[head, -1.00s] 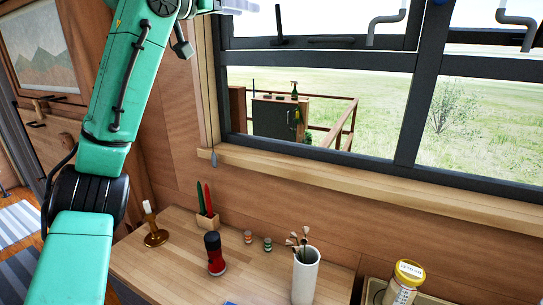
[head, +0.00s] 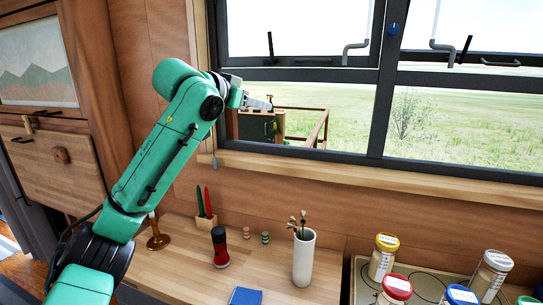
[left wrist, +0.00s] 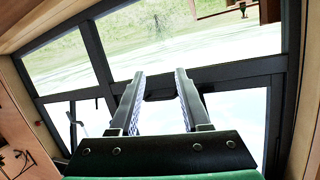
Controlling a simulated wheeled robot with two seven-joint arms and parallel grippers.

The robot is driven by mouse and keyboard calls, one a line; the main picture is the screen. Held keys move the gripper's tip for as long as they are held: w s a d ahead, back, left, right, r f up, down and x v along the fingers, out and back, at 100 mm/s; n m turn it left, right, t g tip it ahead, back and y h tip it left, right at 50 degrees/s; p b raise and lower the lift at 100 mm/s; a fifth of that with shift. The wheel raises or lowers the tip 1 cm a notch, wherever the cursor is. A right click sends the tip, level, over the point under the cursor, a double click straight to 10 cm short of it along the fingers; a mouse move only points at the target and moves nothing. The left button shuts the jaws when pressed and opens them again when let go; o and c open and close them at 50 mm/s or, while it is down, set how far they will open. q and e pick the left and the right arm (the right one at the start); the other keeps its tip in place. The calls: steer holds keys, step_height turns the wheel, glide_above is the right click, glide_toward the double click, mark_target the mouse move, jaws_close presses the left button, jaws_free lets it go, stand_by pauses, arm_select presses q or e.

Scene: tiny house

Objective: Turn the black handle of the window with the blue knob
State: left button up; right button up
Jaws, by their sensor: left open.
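A blue knob (head: 393,29) sits on the dark upright between the two window sections. A black handle (head: 270,45) stands upright at the lower edge of the upper left pane. Another black handle (head: 466,50) leans at the lower edge of the upper right pane. My left gripper (head: 262,103) is in front of the lower left pane, below the left black handle and apart from it. In the left wrist view its fingers (left wrist: 160,76) are open, with the dark window frame (left wrist: 235,72) beyond them. My right gripper is out of view.
Grey bent levers (head: 354,48) hang by the upper panes. Below the wooden sill (head: 370,178), the counter (head: 180,265) holds a white vase (head: 304,257), a red and black grinder (head: 220,247) and a candle holder (head: 157,236). Lidded jars (head: 383,257) stand at lower right.

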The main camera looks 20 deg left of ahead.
arm_select(q)
steer(key=d+f+m+g, duration=0.1)
steer(key=d+f, duration=0.3)
steer(key=f, duration=0.8)
steer(key=shift+w+d+f+g, duration=0.2)
steer(key=shift+w+d+g, duration=0.2)
steer(key=shift+g, duration=0.2)
